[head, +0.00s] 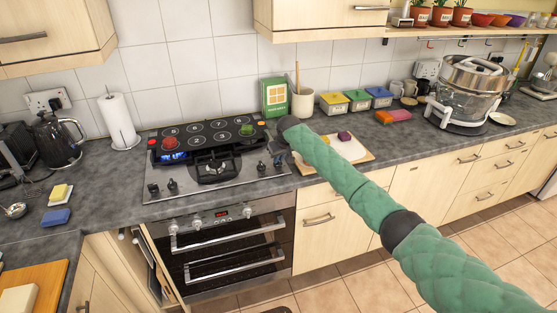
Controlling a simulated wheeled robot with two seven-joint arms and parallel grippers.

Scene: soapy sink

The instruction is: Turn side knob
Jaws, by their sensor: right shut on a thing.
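A black panel (212,132) with numbered round pads, a red button (168,143), a green button (246,130) and a blue display (173,156) lies over the back of the steel cooktop. My right arm comes in from the lower right. My right gripper (273,146) is small and dark at the panel's right end, shut on what appears to be the side knob. The gripper and wrist hide the knob, so its angle cannot be told. My left gripper is not in view.
Cooktop knobs (262,166) sit just below the gripper. A chopping board (342,147) lies right of the stove, partly behind my arm. A green box (274,97) and a utensil pot (303,103) stand behind. A kettle (55,139) stands left.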

